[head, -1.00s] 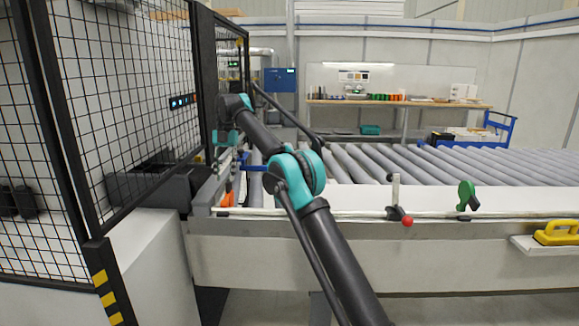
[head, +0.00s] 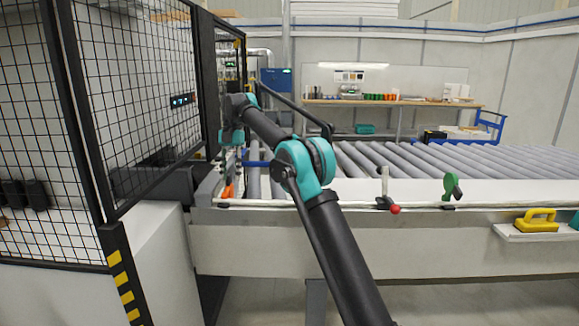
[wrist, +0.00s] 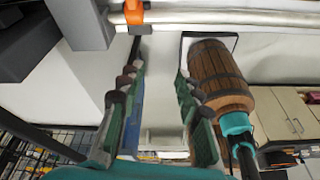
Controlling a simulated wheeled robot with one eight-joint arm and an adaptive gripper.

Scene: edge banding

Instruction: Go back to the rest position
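My arm reaches from the bottom of the head view up and left toward the fenced machine. Its far end, near the fence post, is small there, and I cannot make out the fingers. In the wrist view my gripper (wrist: 157,115) is open, with its two dark green fingers well apart and nothing between them. A brown wooden barrel-like thing (wrist: 212,70) with dark hoops shows beside the right finger; I cannot tell whether they touch. An orange part (wrist: 133,12) is at the top of the wrist view, beyond the fingers.
A black mesh fence (head: 135,90) with a yellow-striped post (head: 122,275) stands at left. The roller conveyor (head: 430,160) lies beyond the machine's long front edge. A red knob (head: 395,209), a green lever (head: 451,186) and a yellow handled tool (head: 537,220) are along that edge.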

